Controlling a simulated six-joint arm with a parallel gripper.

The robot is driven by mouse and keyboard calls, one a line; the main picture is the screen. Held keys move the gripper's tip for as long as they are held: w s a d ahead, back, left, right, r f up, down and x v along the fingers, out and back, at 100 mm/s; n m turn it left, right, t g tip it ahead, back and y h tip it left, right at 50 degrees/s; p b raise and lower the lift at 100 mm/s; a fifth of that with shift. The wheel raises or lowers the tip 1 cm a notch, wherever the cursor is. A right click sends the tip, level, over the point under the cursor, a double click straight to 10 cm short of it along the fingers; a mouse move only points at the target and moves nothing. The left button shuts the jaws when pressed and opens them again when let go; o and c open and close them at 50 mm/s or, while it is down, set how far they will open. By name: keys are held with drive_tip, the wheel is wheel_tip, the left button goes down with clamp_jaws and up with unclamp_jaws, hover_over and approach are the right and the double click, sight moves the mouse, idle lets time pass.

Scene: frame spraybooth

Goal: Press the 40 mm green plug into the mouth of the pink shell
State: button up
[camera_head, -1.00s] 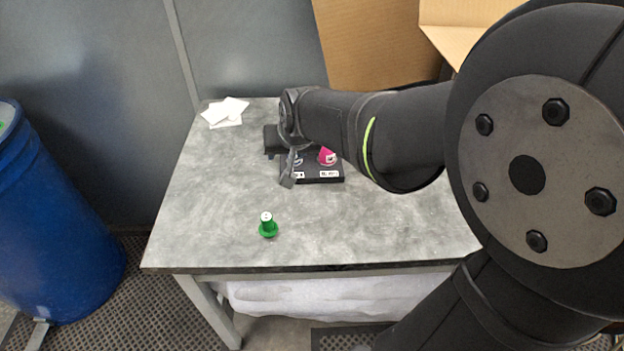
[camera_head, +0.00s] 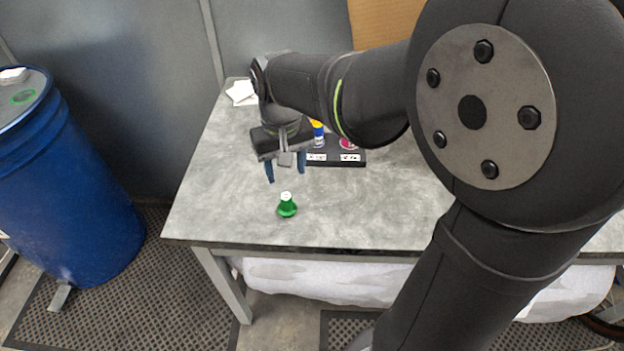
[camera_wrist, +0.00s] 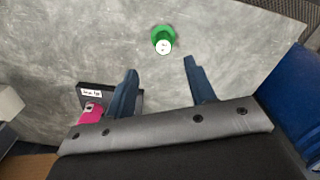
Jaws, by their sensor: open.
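The green plug (camera_head: 287,208) stands upright on the grey table near its front edge, with a white labelled top. In the wrist view the plug (camera_wrist: 160,34) lies ahead of the fingertips, between their lines. My gripper (camera_head: 286,175) is open and empty, above the table and a little behind the plug, not touching it. The pink shell (camera_head: 347,144) sits on a black base at the back, partly hidden by my arm. A pink piece, seemingly the shell (camera_wrist: 91,114), shows at lower left in the wrist view. Its mouth is not clear.
The black base (camera_head: 345,157) bears white labels and a blue item with a yellow top (camera_head: 317,132). White papers (camera_head: 241,93) lie at the table's back left corner. A blue drum (camera_head: 75,190) stands left of the table. The table front is otherwise clear.

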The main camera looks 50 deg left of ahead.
hover_over(286, 196)
drive_tip(key=f, duration=0.5)
drive_tip(key=shift+d+f, duration=0.1)
drive_tip(key=shift+d, duration=0.3)
drive_tip(key=shift+a+f, duration=0.2)
drive_tip(key=shift+f, duration=1.15)
drive_tip(key=shift+a+f, duration=0.2)
drive_tip(key=shift+f, duration=1.15)
drive_tip(key=c, duration=1.1)
